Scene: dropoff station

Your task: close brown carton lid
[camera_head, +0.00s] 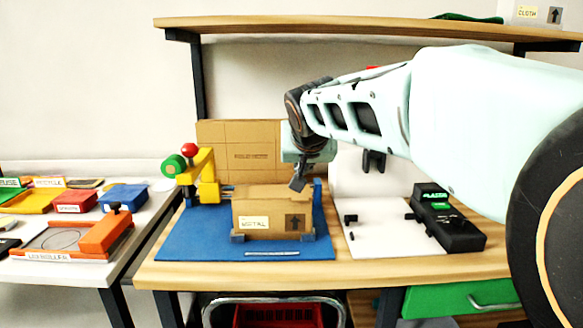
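The brown carton (258,218) sits on a blue mat (190,240), between small blue-grey holders at its lower corners. Its front has a white label and a dark square with an up arrow. Brown cardboard shows across its top; I cannot tell whether the lid lies fully flat. A larger brown cardboard panel (238,140) stands upright behind it; whether they are joined is hidden. My gripper (298,184) points down at the carton's top right edge, at or just above it. Only a dark fingertip shows clearly, so its opening is unclear.
A yellow clamp-like device (202,178) with red and green knobs stands left of the carton. A white board (385,235) and black device (450,228) are at right. A shelf (350,27) runs above. The mat's front strip is mostly free.

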